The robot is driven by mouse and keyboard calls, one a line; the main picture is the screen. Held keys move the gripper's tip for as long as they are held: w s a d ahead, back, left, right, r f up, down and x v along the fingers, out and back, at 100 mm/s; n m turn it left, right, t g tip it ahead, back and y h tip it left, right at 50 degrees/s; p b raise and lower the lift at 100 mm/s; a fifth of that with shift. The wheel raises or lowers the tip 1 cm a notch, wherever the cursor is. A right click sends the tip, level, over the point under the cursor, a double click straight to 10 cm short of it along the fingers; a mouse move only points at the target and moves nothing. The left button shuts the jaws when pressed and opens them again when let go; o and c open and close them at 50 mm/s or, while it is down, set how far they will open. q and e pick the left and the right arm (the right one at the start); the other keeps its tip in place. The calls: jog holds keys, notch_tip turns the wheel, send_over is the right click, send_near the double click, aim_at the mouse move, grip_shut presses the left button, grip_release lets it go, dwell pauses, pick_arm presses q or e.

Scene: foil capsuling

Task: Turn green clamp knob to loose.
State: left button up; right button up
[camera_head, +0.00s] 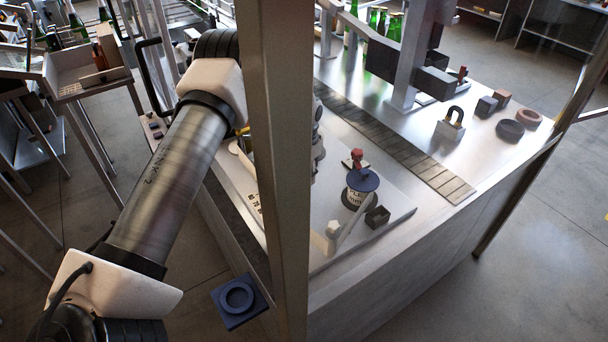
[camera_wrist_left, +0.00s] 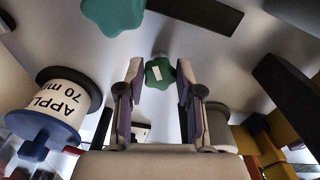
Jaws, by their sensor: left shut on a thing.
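A green lobed knob (camera_wrist_left: 160,73) with a white mark on its face sits between the fingertips of my left gripper (camera_wrist_left: 160,75) in the left wrist view. The gripper is shut on it, with a finger on each side. A second, larger green lobed knob (camera_wrist_left: 114,14) shows at the top of that view, apart from the gripper. In the head view my left arm reaches behind an upright post, which hides the gripper and both green knobs. My right gripper is not in view.
A drum (camera_wrist_left: 45,112) lettered "APPL 70 mm" stands left of my left gripper; yellow blocks (camera_wrist_left: 291,120) are at right. The post (camera_head: 276,150) crosses the head view. A slatted strip (camera_head: 400,145) and a padlock-shaped block (camera_head: 451,125) lie on the bench.

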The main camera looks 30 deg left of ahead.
pick_arm(q)
jog(key=n, duration=0.5)
jog(key=shift+d+n, duration=0.2)
jog(key=shift+n, duration=0.1)
jog(key=n, duration=0.5)
jog(key=shift+w+d+n, duration=0.1)
jog(key=shift+w+n, duration=0.05)
jog(key=shift+n, duration=0.25)
jog(key=o, duration=0.9)
jog(key=shift+c, duration=0.2)
jog(key=o, duration=0.3)
jog(key=shift+w+f, duration=0.1)
